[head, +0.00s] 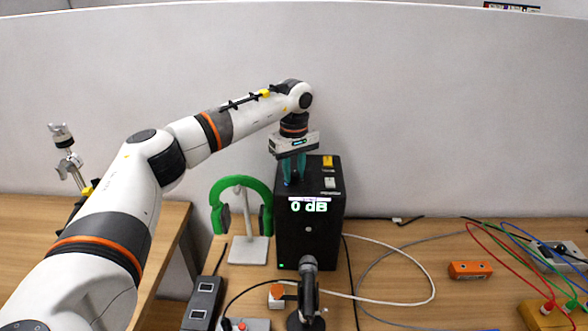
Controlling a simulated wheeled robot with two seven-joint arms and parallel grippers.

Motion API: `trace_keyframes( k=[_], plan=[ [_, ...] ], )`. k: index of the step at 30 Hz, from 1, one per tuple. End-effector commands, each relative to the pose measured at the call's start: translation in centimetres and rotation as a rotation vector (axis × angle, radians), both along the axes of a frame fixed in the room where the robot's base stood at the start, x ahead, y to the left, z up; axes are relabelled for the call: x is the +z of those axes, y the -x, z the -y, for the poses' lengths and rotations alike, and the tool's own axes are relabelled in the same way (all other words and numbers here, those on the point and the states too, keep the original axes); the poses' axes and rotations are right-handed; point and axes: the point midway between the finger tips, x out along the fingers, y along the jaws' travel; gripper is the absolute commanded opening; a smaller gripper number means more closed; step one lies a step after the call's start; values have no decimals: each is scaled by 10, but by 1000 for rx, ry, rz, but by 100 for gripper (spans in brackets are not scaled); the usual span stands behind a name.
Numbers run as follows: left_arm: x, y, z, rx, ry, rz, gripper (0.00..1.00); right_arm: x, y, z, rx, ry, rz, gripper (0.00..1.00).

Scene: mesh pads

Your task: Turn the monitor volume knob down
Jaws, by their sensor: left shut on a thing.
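The monitor (311,235) is a black upright box on the desk, next to the back wall panel. A lit readout (309,206) on its upper front shows "0 dB". My left gripper (294,175) points down over the left part of the monitor's top. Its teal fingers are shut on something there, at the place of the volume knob. The knob itself is mostly hidden by the fingers and is too small to make out. A yellow switch (327,161) and a pale one (329,182) sit on the top to the right. My right gripper is not in view.
Green headphones (241,190) hang on a stand (249,250) left of the monitor. A black microphone (308,285) stands in front. A white cable (430,285) loops to the right. An orange box (470,270) lies farther right, near red, green and blue leads.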

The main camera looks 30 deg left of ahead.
Motion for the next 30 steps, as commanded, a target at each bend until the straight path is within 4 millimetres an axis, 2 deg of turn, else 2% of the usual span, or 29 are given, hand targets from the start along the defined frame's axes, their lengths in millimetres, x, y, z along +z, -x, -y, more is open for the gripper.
trace_keyframes(
  k=[30],
  plan=[
    [2,-1,0,945,1,4,6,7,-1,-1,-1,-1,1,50]
  ],
)
